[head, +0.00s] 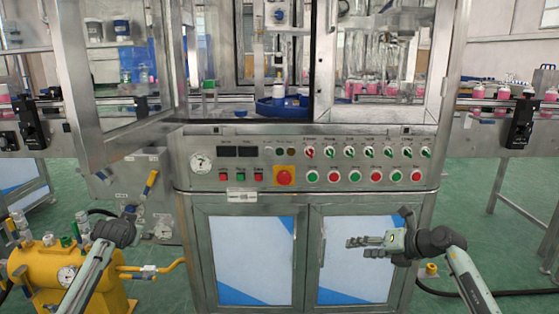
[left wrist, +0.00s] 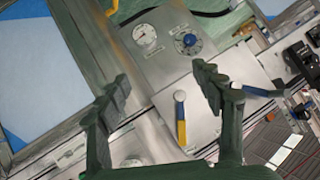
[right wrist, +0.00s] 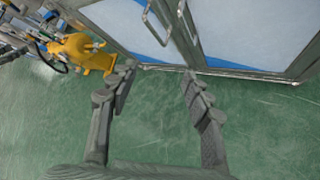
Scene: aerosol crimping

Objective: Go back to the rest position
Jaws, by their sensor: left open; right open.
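My right gripper (head: 357,247) is in front of the machine's lower right cabinet door, its fingers pointing left. In the right wrist view its fingers (right wrist: 160,76) are spread with nothing between them, above the green floor. My left arm comes in at the lower left of the head view, in front of the yellow tank; its fingers are not clear there. In the left wrist view my left gripper (left wrist: 163,88) is open and empty. Beyond its fingers is a grey metal box with a gauge (left wrist: 145,37) and a yellow-and-blue lever (left wrist: 181,120).
The crimping machine (head: 435,160) fills the middle, with a button panel (head: 400,152) and red emergency stop (head: 284,176). A yellow tank (head: 105,297) stands at lower left. Pink containers (head: 480,92) line the right conveyor. Green floor (head: 500,240) is open at right, crossed by a black hose (head: 520,292).

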